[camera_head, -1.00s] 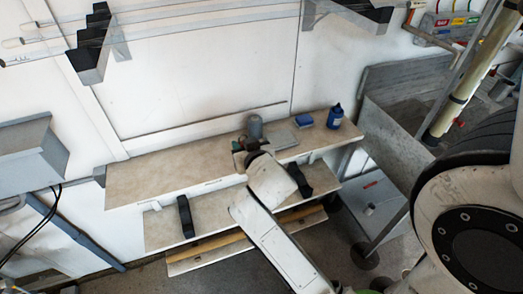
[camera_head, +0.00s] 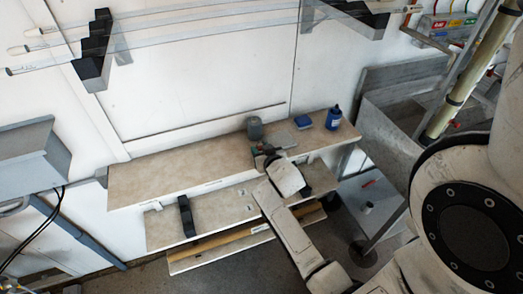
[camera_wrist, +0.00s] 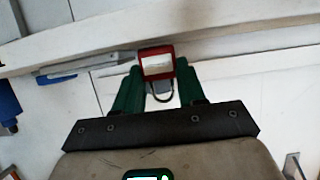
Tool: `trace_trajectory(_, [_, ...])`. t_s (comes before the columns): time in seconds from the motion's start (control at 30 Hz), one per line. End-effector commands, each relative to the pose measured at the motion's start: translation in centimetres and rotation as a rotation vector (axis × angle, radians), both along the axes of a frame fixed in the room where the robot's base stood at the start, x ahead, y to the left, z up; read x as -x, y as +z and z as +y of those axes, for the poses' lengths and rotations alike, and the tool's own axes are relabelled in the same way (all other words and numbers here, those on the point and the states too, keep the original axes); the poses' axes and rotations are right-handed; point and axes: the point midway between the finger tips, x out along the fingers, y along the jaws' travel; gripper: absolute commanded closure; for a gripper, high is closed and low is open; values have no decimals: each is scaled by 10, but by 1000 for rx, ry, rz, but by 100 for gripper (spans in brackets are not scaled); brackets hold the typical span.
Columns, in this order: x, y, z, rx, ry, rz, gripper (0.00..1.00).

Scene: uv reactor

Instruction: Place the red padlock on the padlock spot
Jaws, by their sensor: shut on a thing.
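The red padlock (camera_wrist: 157,66) shows in the wrist view, with a pale face and a dark shackle towards my palm. My gripper (camera_wrist: 158,82) has its green fingers on either side of the padlock and is shut on it. In the head view my gripper (camera_head: 267,151) is over the upper shelf (camera_head: 170,172), in front of a grey container. The padlock is too small to make out surely there. I cannot tell whether it touches the shelf. I cannot make out a marked padlock spot.
A lower shelf with black brackets (camera_head: 186,216) lies below. A grey box (camera_head: 30,155) hangs at left.

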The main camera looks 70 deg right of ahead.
Motion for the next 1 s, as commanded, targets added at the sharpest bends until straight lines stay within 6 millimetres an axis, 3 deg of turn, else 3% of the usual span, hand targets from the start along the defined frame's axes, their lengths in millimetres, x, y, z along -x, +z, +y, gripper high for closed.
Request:
trace_trajectory(0.4, [-1, -6, 0, 1, 1, -2, 93])
trace_trajectory(0.43, [-1, -5, 0, 1, 1, -1, 57])
trace_trajectory(0.5, [-1, -5, 0, 1, 1, -1, 51])
trace_trajectory(0.87, [0, 1, 0, 1, 1, -1, 50])
trace_trajectory(1.0, [11, 5, 15, -1, 1, -1, 50])
